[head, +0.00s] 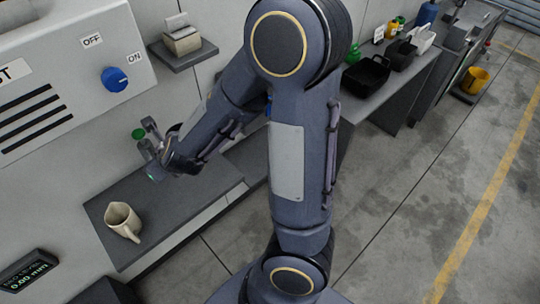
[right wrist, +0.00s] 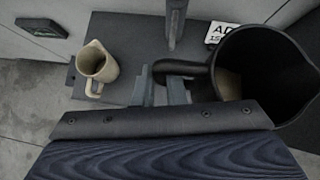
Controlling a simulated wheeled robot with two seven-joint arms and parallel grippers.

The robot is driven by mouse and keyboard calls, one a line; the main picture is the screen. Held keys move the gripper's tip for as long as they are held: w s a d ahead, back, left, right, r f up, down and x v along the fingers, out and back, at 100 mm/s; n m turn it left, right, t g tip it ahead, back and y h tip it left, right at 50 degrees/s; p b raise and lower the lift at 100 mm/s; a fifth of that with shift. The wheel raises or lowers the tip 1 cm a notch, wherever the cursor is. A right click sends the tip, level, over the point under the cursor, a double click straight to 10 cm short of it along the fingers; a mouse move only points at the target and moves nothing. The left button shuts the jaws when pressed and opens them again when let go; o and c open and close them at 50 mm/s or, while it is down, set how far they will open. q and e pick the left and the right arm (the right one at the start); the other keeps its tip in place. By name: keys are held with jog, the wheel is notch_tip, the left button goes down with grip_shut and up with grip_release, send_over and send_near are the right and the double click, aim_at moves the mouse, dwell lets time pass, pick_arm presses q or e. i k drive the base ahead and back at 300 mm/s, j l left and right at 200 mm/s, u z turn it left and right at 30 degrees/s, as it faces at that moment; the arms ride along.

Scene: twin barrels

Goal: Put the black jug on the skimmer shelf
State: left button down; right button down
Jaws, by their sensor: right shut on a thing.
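The black jug (right wrist: 270,75) is at the right of the right wrist view, its dark opening facing the camera and its handle (right wrist: 182,68) pointing left. My right gripper (right wrist: 160,88) is shut on that handle. In the head view my right arm reaches over the dark grey shelf (head: 175,190), and the black jug cannot be made out there. A cream jug (head: 122,220) stands on the shelf's left part; it also shows in the right wrist view (right wrist: 97,65). No readable label tells me which shelf is the skimmer shelf. My left gripper is not in view.
A grey upright piece (right wrist: 175,20) stands behind the handle, beside a partly hidden white label (right wrist: 220,33). A small wall shelf (head: 183,52) holds a cream block. Black containers (head: 367,74) stand on the far counter. A display (head: 28,270) is at lower left.

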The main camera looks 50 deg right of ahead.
aim_at(251, 160)
jog(key=k+l+z, duration=0.1)
jog(key=l, duration=0.25)
jog(key=k+l+z, duration=0.1)
jog(key=l, duration=0.25)
jog(key=k+l+z, duration=0.1)
jog(key=l, duration=0.25)
jog(key=k+l, duration=0.15)
jog(key=l, duration=0.2)
jog(key=z, duration=0.05)
